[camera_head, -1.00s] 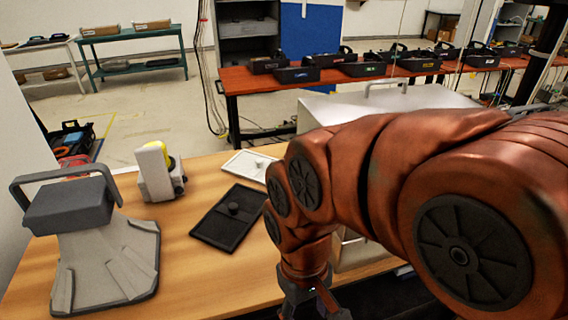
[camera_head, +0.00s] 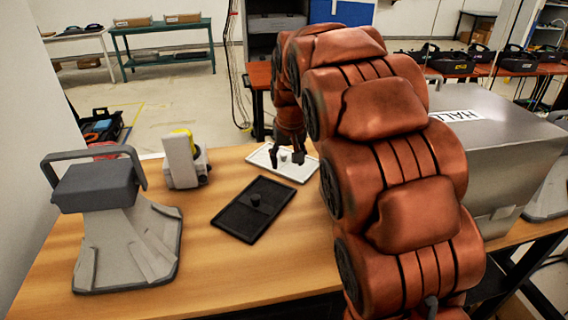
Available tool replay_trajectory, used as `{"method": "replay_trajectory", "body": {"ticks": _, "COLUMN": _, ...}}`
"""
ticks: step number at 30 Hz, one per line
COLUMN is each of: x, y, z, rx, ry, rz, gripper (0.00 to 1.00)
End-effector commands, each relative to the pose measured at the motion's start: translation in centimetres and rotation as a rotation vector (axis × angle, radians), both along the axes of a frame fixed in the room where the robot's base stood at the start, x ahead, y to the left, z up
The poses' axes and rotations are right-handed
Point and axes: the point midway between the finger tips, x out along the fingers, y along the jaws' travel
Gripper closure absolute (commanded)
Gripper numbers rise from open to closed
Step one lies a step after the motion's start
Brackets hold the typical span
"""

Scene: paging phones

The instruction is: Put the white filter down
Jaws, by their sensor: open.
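The white filter (camera_head: 300,171) is a flat, light rectangular panel with a raised rim. It lies on the wooden table near its far edge, behind a black panel. My gripper (camera_head: 285,158) is over the white filter, fingers pointing down, one on each side of a small knob at its middle. The fingers look apart. I cannot tell whether they touch the knob. My arm hides part of the filter's right side.
A black panel with a knob (camera_head: 251,210) lies in front of the filter. A white and yellow device (camera_head: 184,161) and a grey handled device (camera_head: 120,225) stand to the left. A metal box (camera_head: 500,150) is right of my arm. The front of the table is clear.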

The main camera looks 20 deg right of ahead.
Motion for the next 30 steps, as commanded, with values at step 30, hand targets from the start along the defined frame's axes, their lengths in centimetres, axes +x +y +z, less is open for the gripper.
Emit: {"method": "replay_trajectory", "body": {"ticks": 30, "x": 12.8, "y": -4.6, "z": -4.8, "rx": -0.019, "ry": -0.134, "rz": -0.007, "gripper": 0.43}}
